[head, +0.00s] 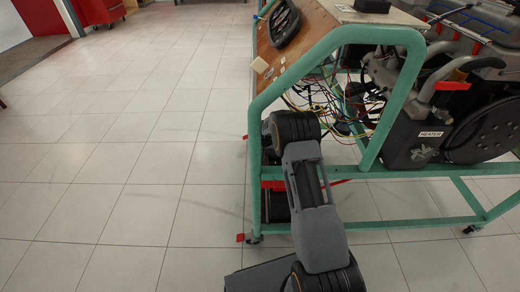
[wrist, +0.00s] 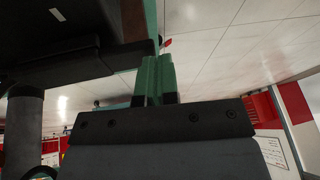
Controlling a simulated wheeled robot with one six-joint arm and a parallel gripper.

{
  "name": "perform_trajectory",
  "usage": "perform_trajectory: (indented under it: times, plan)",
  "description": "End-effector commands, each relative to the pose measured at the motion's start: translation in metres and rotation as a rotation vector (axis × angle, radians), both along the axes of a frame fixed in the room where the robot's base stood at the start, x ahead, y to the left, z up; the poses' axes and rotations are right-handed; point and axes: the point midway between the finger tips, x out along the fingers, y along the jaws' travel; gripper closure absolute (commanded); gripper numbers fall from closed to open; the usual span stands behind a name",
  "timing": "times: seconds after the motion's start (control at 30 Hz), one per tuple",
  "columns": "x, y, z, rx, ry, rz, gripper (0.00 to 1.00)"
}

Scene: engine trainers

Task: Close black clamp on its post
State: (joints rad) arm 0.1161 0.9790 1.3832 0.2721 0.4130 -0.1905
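I cannot make out the black clamp or its post in either view. A dark box (head: 275,207) sits low inside the green frame, with red at its top edge; my arm partly covers it. My gripper (wrist: 155,99) shows in the wrist view as a grey body with a bolted dark plate and short dark parts above it. In the head view the gripper is hidden behind my arm and the frame.
The green trainer frame (head: 335,45) carries an engine (head: 430,85) and a slanted wooden panel (head: 290,35). Loose coloured wires (head: 330,112) hang inside the frame near my arm. A large dark surface (wrist: 70,55) is close at the wrist view's left. Tiled floor (head: 130,150) at left is clear.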

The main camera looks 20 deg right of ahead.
Motion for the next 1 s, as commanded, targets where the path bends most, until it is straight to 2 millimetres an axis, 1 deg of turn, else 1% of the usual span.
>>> perform_trajectory:
  times: [0.03, 0.3, 0.5, 0.7, 1.0]
  plan:
    - [-0.007, 0.001, 0.0, 0.004, 0.019, 0.002, 1.0]
    - [-0.02, -0.005, 0.043, 0.003, 0.009, -0.004, 1.0]
    - [-0.026, -0.006, 0.062, 0.003, 0.004, -0.002, 1.0]
    - [-0.028, -0.005, 0.068, 0.002, 0.003, 0.0, 1.0]
    - [-0.028, -0.005, 0.068, 0.002, 0.002, 0.0, 1.0]
